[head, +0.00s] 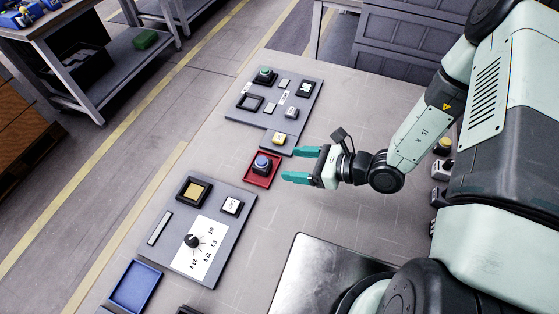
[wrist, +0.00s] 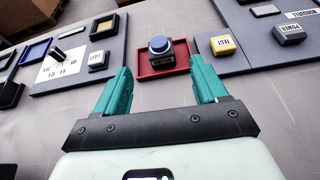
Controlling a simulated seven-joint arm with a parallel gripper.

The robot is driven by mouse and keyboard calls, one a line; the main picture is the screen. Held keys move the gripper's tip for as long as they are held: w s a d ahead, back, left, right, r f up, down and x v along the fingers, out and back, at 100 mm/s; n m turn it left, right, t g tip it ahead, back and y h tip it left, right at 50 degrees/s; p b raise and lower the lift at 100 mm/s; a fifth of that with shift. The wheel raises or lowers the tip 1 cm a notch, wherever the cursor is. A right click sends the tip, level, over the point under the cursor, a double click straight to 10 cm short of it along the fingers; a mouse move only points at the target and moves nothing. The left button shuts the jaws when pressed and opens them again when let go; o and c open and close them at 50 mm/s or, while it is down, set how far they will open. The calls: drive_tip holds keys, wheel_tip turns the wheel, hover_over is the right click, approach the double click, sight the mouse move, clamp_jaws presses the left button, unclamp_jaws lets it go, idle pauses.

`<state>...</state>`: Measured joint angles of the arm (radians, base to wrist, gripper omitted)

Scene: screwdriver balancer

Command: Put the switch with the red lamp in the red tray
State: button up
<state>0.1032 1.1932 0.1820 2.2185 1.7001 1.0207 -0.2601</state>
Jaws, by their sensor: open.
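The red tray (head: 254,179) lies on the table between two grey panels. A dark switch with a blue round top (head: 262,163) sits in it. The tray (wrist: 145,65) and the blue-topped switch (wrist: 160,47) also show in the wrist view, just beyond the fingertips. I cannot make out a red lamp on any switch in these views. My gripper (head: 299,165) is open and empty, with its teal fingers pointing at the tray from the right in the head view. The fingers (wrist: 160,68) are spread apart in the wrist view, with nothing between them.
The far panel (head: 236,113) holds a green-topped switch (head: 264,75) and small blocks. A yellow block (head: 278,138) sits by its near edge. The near panel (head: 211,275) holds an amber square (head: 195,190), a white-topped switch (head: 232,206) and a dial (head: 192,241). A blue tray (head: 135,287) lies nearest.

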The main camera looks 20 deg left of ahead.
drive_tip(key=shift+v, duration=1.85)
drive_tip(key=s+d+r+n+g+h, duration=0.1)
drive_tip(key=d+r+n+h, duration=0.1)
drive_tip(key=r+n, duration=0.6)
drive_tip(key=s+d+r+n+g+h, duration=0.1)
drive_tip(key=d+r+n+g+h, duration=0.15)
drive_tip(key=r, duration=0.85)
drive_tip(key=s+d+r+n+t+h, duration=0.4)
drive_tip(key=d+r, duration=0.2)
drive_tip(key=r, duration=0.3)
drive_tip(key=s+d+r+n+t+h, duration=0.4)
drive_tip(key=d+r, duration=0.3)
drive_tip(key=r, duration=0.2)
drive_tip(key=shift+s+r+t+h, duration=0.25)
drive_tip(key=shift+t+h, duration=0.2)
drive_tip(key=shift+t, duration=0.1)
drive_tip(key=shift+d+n, duration=0.15)
drive_tip(key=shift+n, duration=0.1)
